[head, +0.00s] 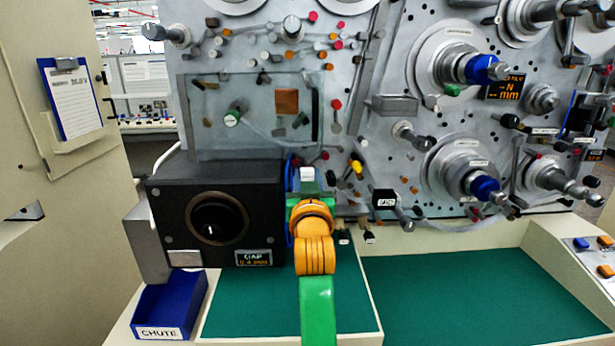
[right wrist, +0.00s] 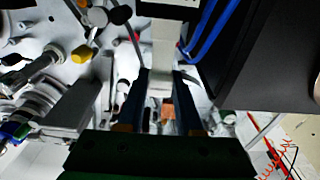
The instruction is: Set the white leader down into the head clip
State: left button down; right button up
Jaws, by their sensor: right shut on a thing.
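My right gripper (head: 308,184) is in front of the machine panel, just right of the black gap box, with its green and orange arm rising from below. In the right wrist view its two dark blue fingers (right wrist: 163,98) are closed on the white leader (right wrist: 164,50), a pale strip running up and away between them. In the head view a small white end of the leader (head: 307,174) shows above the gripper. I cannot pick out the head clip with certainty; the gripper may hide it. My left gripper is out of view.
The black gap box (head: 215,213) with a round dial stands close left of the gripper. A blue chute bin (head: 170,306) is at lower left. A clear window (head: 222,120) and several pegs and rollers stick out above. The green mat (head: 460,300) at lower right is clear.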

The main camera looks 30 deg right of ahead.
jog(key=shift+f, duration=0.6)
jog(key=o, duration=1.1)
jog(key=shift+c, duration=0.2)
jog(key=shift+s, duration=0.1)
jog(key=b+v, duration=0.3)
jog(key=v, duration=0.4)
